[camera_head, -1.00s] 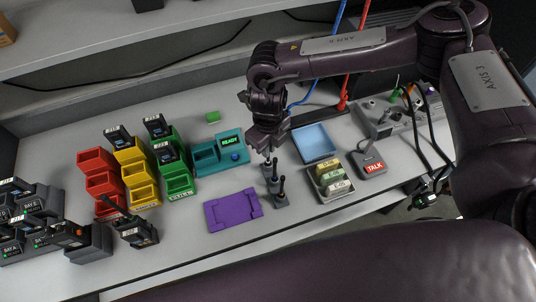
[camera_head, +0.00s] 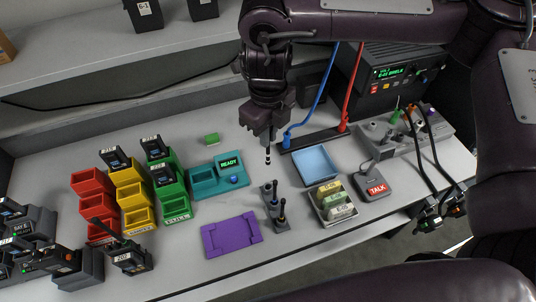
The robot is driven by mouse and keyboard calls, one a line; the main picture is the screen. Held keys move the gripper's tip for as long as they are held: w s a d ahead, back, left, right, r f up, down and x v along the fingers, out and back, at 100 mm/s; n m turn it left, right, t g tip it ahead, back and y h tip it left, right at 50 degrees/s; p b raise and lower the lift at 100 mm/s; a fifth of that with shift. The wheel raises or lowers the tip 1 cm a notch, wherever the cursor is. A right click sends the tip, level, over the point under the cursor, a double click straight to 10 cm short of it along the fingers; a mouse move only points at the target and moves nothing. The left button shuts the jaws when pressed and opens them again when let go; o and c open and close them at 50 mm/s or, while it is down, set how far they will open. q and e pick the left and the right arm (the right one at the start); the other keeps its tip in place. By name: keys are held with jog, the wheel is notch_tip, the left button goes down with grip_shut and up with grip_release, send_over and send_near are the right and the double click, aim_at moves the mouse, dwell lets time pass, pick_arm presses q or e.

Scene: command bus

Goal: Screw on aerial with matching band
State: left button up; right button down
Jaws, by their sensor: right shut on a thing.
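My right gripper (camera_head: 267,136) is shut on a thin dark aerial (camera_head: 267,155) with pale bands. It holds the aerial upright, above and behind the grey aerial stand (camera_head: 276,226). Other dark aerials (camera_head: 281,209) stand in that stand; their band colours are too small to tell surely. A purple cradle (camera_head: 232,235) lies flat and empty at the front. A radio labelled 207 (camera_head: 130,260) rests at front left, with a dark stick-like aerial beside it. Several radios (camera_head: 115,158) stand in the coloured bins. My left gripper is not in view.
Red (camera_head: 92,182), yellow (camera_head: 138,218) and green (camera_head: 177,208) bins stand at left. A teal READY unit (camera_head: 206,184), blue tray (camera_head: 315,165), battery tray (camera_head: 329,219) and TALK box (camera_head: 373,186) surround the stand. Blue and red cables rise behind. Bench between bins and cradle is clear.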

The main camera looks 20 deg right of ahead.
notch_tip(320, 180, up, 6)
dwell(0.6)
jog(key=m, duration=0.4)
jog(key=shift+d+f+m, duration=0.25)
jog(key=shift+f+m, duration=0.05)
jog(key=d+f+n, duration=0.2)
jog(key=n, duration=1.5)
jog(key=d+f+n, duration=0.3)
jog(key=n, duration=1.4)
jog(key=shift+w+n, duration=0.3)
jog(key=shift+n, duration=0.1)
jog(key=shift+f, duration=0.1)
